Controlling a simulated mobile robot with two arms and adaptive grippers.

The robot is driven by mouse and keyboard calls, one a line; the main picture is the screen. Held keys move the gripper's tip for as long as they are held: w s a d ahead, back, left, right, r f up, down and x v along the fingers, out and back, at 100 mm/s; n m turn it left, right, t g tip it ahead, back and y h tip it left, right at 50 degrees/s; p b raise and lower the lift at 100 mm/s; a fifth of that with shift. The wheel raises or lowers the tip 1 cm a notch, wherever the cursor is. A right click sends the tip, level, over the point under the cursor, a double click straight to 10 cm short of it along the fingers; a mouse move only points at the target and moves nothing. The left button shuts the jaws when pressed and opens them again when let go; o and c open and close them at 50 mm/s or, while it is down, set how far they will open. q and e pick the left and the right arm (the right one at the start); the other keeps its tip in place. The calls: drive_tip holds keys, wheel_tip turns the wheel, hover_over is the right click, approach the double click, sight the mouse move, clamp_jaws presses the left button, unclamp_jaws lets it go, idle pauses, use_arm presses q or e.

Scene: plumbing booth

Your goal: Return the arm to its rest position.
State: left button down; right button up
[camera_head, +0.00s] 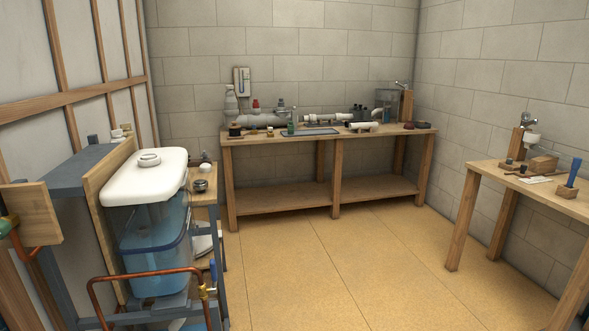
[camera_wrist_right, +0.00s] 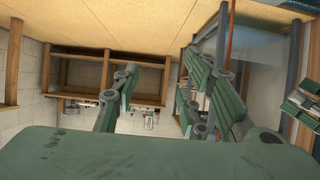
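My right gripper (camera_wrist_right: 160,82) shows in the right wrist view as two green-and-grey fingers standing well apart. Nothing is between them, and they touch nothing that I can see. The wrist picture is upside down, with the yellow floor at the top and the back workbench (camera_wrist_right: 108,55) beyond the fingers. Neither gripper shows in the head view.
A white cistern (camera_head: 145,178) over a clear blue tank (camera_head: 155,250) stands at left, with a copper pipe (camera_head: 140,274) in front. The back workbench (camera_head: 275,139) holds pipe fittings. A side table (camera_head: 510,183) stands at right. The middle floor (camera_head: 335,260) is clear.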

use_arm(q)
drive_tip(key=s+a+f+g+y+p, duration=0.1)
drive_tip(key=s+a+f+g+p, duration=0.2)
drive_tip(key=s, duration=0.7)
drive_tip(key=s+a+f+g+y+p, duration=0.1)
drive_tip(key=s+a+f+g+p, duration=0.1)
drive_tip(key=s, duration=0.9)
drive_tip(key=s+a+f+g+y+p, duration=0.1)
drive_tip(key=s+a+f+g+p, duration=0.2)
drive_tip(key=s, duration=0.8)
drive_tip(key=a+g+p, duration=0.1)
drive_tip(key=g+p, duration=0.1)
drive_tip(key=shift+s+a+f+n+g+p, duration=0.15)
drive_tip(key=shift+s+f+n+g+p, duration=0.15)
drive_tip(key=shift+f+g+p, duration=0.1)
use_arm(e)
drive_tip(key=s+d+f+g+h, duration=0.1)
drive_tip(key=s+d+f+g, duration=0.2)
drive_tip(key=s, duration=0.7)
drive_tip(key=s+d+f+g+h, duration=0.1)
drive_tip(key=s+d+f+g, duration=0.1)
drive_tip(key=s, duration=0.9)
drive_tip(key=s+d+f+g+h, duration=0.1)
drive_tip(key=s+d+f+g, duration=0.2)
drive_tip(key=s, duration=0.8)
drive_tip(key=d+g, duration=0.1)
drive_tip(key=g, duration=0.1)
drive_tip(key=shift+s+d+f+m+g, duration=0.15)
drive_tip(key=shift+s+f+m+g, duration=0.15)
drive_tip(key=shift+f+g, duration=0.1)
